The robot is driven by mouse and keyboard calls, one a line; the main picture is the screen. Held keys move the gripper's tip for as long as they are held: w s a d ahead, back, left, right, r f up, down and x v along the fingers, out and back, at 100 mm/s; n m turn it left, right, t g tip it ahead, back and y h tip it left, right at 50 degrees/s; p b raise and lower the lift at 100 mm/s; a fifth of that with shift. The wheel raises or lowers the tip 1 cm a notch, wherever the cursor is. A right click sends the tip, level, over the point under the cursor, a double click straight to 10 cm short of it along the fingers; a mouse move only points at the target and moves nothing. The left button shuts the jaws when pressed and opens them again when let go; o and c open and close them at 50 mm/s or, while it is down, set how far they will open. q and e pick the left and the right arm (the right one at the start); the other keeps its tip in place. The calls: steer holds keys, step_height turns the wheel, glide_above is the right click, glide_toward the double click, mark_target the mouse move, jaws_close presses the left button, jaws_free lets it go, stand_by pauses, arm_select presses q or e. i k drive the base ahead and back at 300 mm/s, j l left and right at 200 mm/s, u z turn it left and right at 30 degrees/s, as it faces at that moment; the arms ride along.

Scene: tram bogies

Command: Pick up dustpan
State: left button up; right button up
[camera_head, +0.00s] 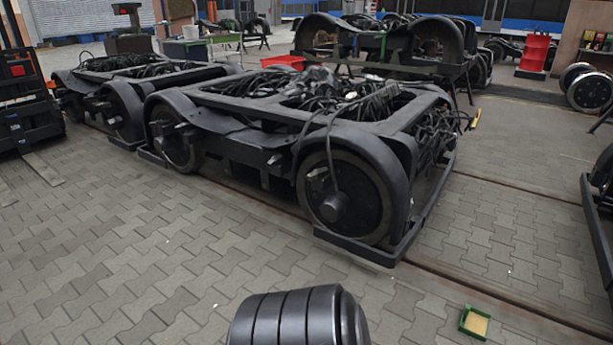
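A small green tray-like thing with a tan inside (474,322) lies on the paved floor at the lower right, near the floor rail. It may be the dustpan, but it is too small to tell for sure. Nothing holds it. Neither of my grippers shows in the head view.
A large black tram bogie (345,200) fills the middle, with more bogies behind it. A forklift (22,95) stands at the left edge, and black bogie parts (600,215) stand at the right edge. The paved floor (130,240) in the foreground is mostly clear.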

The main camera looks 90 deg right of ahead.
mark_target(474, 323)
steer(key=z, duration=2.65)
